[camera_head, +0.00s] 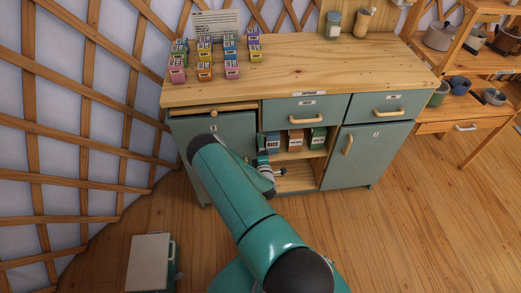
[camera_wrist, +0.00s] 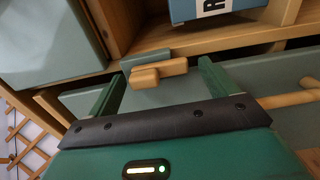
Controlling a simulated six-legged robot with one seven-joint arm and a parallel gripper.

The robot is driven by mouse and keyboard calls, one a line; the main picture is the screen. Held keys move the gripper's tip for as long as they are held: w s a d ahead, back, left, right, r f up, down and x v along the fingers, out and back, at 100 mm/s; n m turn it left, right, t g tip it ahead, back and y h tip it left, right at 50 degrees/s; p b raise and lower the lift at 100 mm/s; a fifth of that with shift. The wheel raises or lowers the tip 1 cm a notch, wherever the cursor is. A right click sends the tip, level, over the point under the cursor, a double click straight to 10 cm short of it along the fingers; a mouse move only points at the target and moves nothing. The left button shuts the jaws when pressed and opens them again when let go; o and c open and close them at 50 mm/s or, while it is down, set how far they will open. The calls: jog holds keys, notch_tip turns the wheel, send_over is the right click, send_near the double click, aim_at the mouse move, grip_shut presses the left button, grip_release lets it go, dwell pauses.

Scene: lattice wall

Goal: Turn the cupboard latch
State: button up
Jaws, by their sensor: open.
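The latch (camera_wrist: 160,71) is a short wooden turn-piece on a grey-green block in the wrist view. It lies roughly level, at the edge of a wooden shelf board. My gripper (camera_wrist: 162,74) is open, with one green finger left of the latch and one right of it. Gaps show on both sides, and I see no contact. In the head view, my gripper (camera_head: 268,172) is at the cupboard's open middle shelf, partly behind my arm. The cupboard (camera_head: 300,75) has a left door (camera_head: 232,133) and a right door (camera_head: 366,155). I cannot make out the latch there.
Labelled boxes, including a blue rice box (camera_head: 271,143), stand on the open shelf just above my gripper. Small coloured boxes (camera_head: 204,58) and two jars stand on the worktop. A lattice wall (camera_head: 75,110) is at left, and a side shelf (camera_head: 470,112) at right. Floor is clear at right.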

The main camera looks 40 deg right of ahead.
jog(key=v, duration=1.3)
jog(key=shift+s+a, duration=0.3)
